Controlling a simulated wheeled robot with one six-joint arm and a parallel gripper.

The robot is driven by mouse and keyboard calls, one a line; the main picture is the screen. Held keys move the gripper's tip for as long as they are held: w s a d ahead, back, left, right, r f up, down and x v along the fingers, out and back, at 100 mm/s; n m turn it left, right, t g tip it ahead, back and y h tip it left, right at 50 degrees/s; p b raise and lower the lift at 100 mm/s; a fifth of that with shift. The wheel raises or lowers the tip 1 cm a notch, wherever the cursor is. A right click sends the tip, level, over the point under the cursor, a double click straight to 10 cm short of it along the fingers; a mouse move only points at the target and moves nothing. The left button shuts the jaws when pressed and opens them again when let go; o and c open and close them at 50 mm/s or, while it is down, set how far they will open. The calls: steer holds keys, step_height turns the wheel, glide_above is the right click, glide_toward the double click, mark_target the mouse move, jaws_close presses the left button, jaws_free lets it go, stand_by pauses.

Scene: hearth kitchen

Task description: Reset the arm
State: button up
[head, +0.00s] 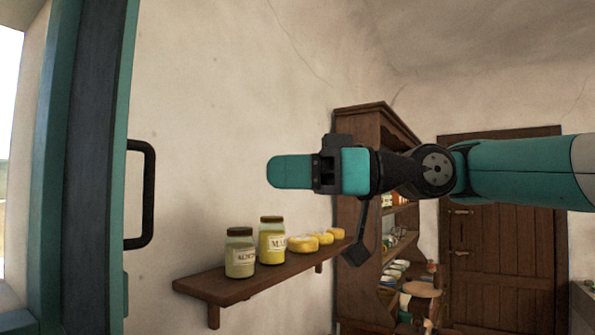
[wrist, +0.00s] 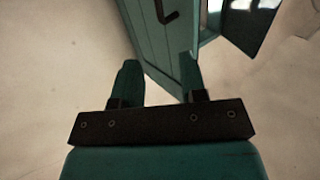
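My gripper (head: 290,172) is held up in the air in the middle of the head view. My arm reaches in from the right edge, roughly level, and the fingers point left. In the head view one finger hides the other. In the wrist view the two teal fingers of my gripper (wrist: 159,76) stand apart with nothing gripped between them. The gripper is above and apart from the wall shelf (head: 222,285), as seen in the head view.
On the shelf stand a greenish jar (head: 240,256), a yellow jar (head: 271,245) and several yellow rounds (head: 302,244). A wooden cupboard (head: 356,230) with open shelves stands behind the gripper. A wooden door (head: 508,240) is at the back right. A pale wall (head: 210,130) lies beyond the fingers.

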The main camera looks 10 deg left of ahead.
stand_by(0.3)
steer(key=s+d+f+m+t+h+b, duration=0.25)
steer(key=d+f+m+h, duration=0.2)
steer(key=f, duration=0.65)
steer(key=s+d+f+m+t+h+b, duration=0.25)
steer(key=d+f+m, duration=0.2)
steer(key=f, duration=0.65)
steer(key=s+d+f+m+g+h+b, duration=0.1)
steer(key=s+d+f+m+h, duration=0.3)
steer(key=s+d+f, duration=0.8)
step_height(320, 180, down, 4)
steer(key=shift+d+f+g+h+b, duration=0.1)
steer(key=shift+d+g+h+b, duration=0.2)
steer(key=shift+d+h+b, duration=0.75)
steer(key=shift+s+a, duration=0.1)
steer(key=shift+s, duration=0.05)
